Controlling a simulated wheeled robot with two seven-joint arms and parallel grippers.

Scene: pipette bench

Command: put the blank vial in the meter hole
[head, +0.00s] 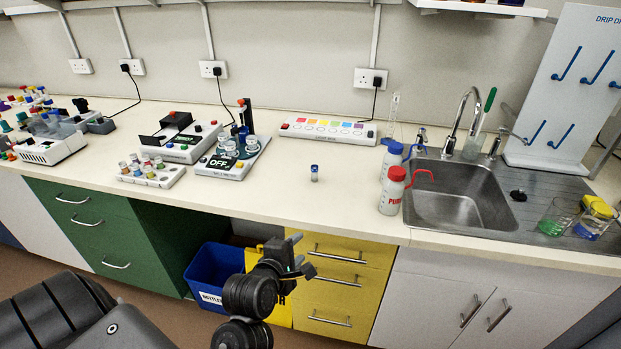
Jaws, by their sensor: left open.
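A small vial with a blue cap (314,173) stands upright alone on the open bench; I cannot read any label on it. A white box-shaped instrument (184,153) with a red button, a dark display and a raised black part stands left of it, probably the meter. Its hole is too small to make out. A white rack (165,181) in front of it holds several small capped vials. My left gripper (304,267) is open and empty, in front of the yellow drawers and below the bench top, well short of the vial. My right gripper is out of view.
A device reading OFF (226,168), with clear vessels on it, stands between the instrument and the lone vial. Wash bottles (392,190) and a sink (455,195) are to the right. A strip with coloured squares (328,130) lies behind. The bench around the vial is clear.

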